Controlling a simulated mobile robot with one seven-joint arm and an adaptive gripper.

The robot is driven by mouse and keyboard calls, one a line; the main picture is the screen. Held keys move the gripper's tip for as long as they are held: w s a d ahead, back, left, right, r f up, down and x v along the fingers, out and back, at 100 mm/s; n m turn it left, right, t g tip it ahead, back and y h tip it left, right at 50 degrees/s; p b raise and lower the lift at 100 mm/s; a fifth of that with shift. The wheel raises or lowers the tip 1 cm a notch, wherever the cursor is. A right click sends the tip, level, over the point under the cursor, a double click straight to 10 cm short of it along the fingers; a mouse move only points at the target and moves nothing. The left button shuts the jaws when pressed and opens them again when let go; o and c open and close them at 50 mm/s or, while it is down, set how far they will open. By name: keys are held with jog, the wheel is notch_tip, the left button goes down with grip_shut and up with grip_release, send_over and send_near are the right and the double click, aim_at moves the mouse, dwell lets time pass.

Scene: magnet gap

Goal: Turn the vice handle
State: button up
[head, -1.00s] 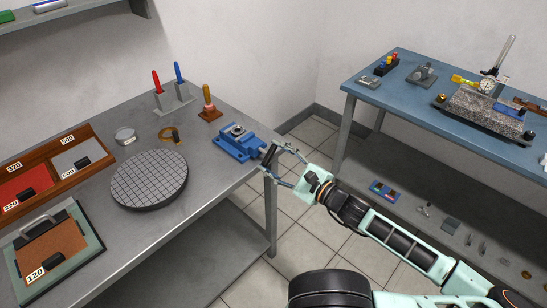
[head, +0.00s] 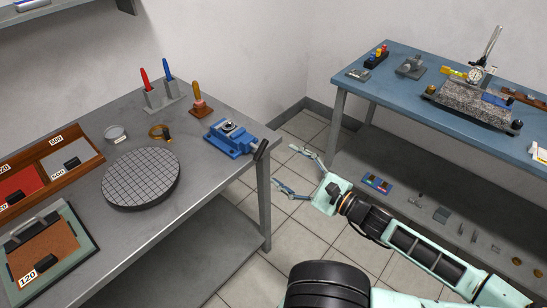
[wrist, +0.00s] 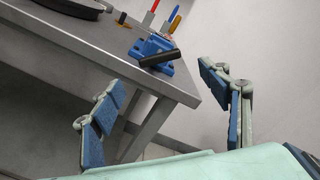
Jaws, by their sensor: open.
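A blue vice (head: 228,138) sits at the right corner of the grey workbench, and it also shows in the wrist view (wrist: 152,45). Its dark bar handle (head: 261,149) sticks out past the bench's edge; in the wrist view the handle (wrist: 158,58) lies tilted in front of the vice. My gripper (head: 283,166) is open and empty, to the right of the handle and apart from it, over the gap between the benches. In the wrist view its spread fingers (wrist: 160,85) stand on either side of the handle's line, with the handle beyond them.
The grey bench (head: 205,185) also carries a round gridded plate (head: 141,178), a wooden-handled tool (head: 200,100) and red and blue handled tools in a stand (head: 163,95). A blue bench (head: 395,95) stands at right. Tiled floor is open between the benches.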

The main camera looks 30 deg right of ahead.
jog(key=v, duration=0.3)
jog(key=shift+s+d, duration=0.1)
jog(key=shift+s, duration=0.25)
